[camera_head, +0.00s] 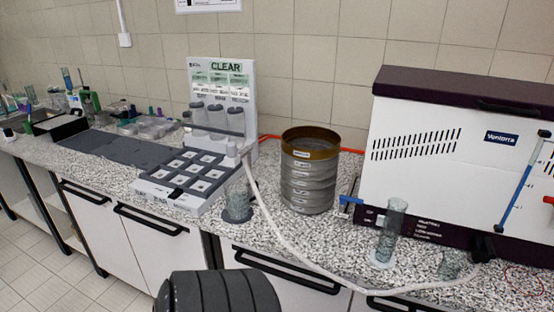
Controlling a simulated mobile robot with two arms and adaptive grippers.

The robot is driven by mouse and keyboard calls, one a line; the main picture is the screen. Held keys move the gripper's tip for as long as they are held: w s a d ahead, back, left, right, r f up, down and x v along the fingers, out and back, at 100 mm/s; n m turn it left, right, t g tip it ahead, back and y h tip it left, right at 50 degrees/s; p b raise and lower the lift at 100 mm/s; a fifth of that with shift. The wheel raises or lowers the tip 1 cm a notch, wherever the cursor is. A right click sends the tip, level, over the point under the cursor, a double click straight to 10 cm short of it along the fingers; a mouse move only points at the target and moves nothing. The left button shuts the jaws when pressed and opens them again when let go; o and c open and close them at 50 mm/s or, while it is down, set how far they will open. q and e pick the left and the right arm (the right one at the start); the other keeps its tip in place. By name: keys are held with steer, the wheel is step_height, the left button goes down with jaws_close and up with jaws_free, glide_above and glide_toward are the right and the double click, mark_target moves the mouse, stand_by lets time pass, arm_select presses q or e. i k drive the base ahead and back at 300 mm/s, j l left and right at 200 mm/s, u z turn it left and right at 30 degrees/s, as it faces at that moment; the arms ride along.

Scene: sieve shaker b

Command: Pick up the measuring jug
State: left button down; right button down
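A clear vessel with a wide mouth (238,204) stands upright near the counter's front edge, just right of the grey tray. It looks like the measuring jug, though I cannot make out a handle or spout. A smaller clear vessel (452,265) sits at the front right by the hose, so I cannot be sure which of the two is the jug. A tall clear cylinder (390,232) stands between them on a pale round foot. A dark ribbed part of my own body shows at the bottom. Neither gripper can be made out.
A stack of metal sieves (308,182) stands at the counter's middle. A white machine (430,150) with a dark lid fills the right. A pale hose (290,245) runs along the front edge, close to the vessels. A grey tray (150,188) lies left.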

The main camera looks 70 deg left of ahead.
mark_target(237, 189)
steer(key=u, duration=2.05)
